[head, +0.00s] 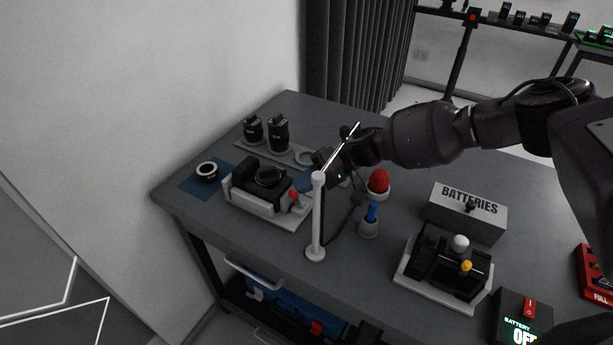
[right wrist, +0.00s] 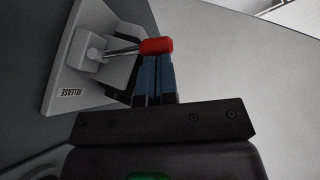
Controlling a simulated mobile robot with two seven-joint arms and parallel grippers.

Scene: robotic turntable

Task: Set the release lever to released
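The release lever is a thin metal rod with a red knob (right wrist: 157,46) on a white base plate (right wrist: 62,75) marked RELEASE. In the head view, the red knob (head: 293,196) stands at the right end of a white cradle (head: 262,210) holding a black camera body (head: 268,178). My right gripper (right wrist: 156,68) has its blue fingers close together, with the knob right at their tips and across both. I cannot tell whether they touch. In the head view, the right gripper (head: 303,184) is just above and behind the knob. My left gripper is not in view.
A white post (head: 317,220) stands in front of my right gripper. A red-topped stand (head: 379,182) is to its right. Lenses (head: 278,135) stand behind on a tray (head: 285,155). A BATTERIES box (head: 465,212) and a second camera cradle (head: 445,268) are at the right.

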